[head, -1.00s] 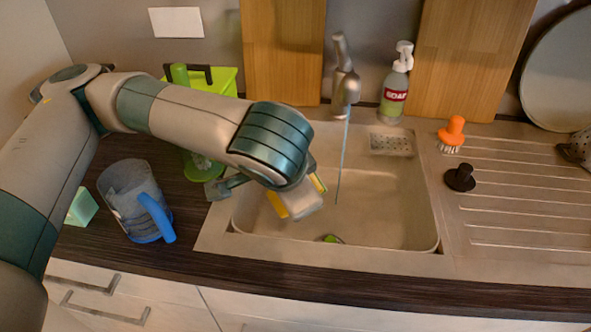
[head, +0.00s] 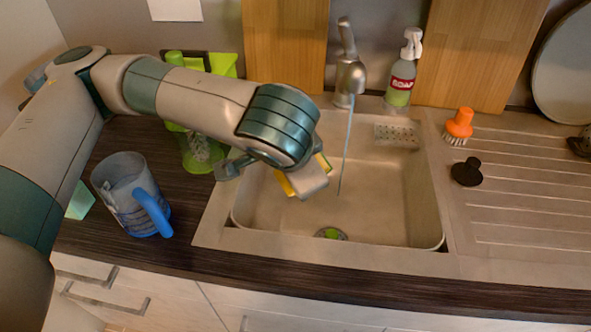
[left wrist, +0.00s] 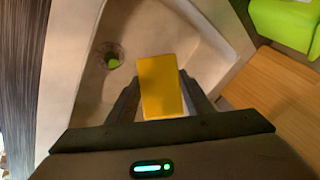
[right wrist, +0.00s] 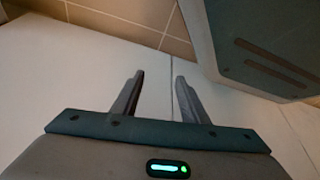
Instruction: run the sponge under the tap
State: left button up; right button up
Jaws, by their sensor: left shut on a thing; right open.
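The yellow sponge (left wrist: 160,87) is clamped between the fingers of my left gripper (left wrist: 158,100) in the left wrist view. In the head view my left gripper (head: 308,180) is over the left part of the sink, with the yellow sponge (head: 284,184) showing beside it. The tap (head: 349,80) stands behind the sink basin (head: 390,205), and a thin stream of water (head: 346,150) falls from it. The sponge is left of the stream, apart from it. My right gripper (right wrist: 157,100) is open and empty in the right wrist view; the head view does not show it.
A blue-handled jug (head: 130,195) stands on the dark counter at left. A soap bottle (head: 402,75), orange brush (head: 458,127) and black plug (head: 466,172) are behind and right of the basin. The drain (head: 330,233) shows something green. The ribbed drainboard at right is mostly clear.

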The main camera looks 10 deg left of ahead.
pick_arm(q)
jog(key=shift+w+d+f+p, duration=0.15)
jog(key=shift+w+d+p, duration=0.2)
jog(key=shift+w, duration=0.4)
jog(key=shift+w+d+f+p, duration=0.15)
jog(key=shift+w+d+p, duration=0.15)
jog(key=shift+w, duration=0.45)
pick_arm(e)
jog(key=shift+w+a+r+t+p, duration=0.7)
jog(key=shift+w+a+r+t, duration=0.35)
jog(key=shift+a, duration=0.4)
pick_arm(q)
jog(key=w+d+f+b, duration=0.2)
jog(key=w+d+b, duration=0.1)
jog(key=w, duration=0.6)
jog(key=shift+d, duration=0.6)
pick_arm(e)
jog(key=shift+s+d+f+g, duration=0.65)
jog(key=shift+d, duration=0.2)
jog(key=shift+s+d+f+g, duration=0.6)
jog(key=shift+d, duration=0.25)
pick_arm(q)
jog(key=shift+s, duration=0.15)
jog(key=s+a+b, duration=0.3)
jog(key=s, duration=0.4)
jog(key=shift+a+b, duration=0.2)
jog(key=shift+b, duration=0.15)
pick_arm(e)
notch_tip(320, 180, down, 3)
jog(key=shift+f, duration=0.15)
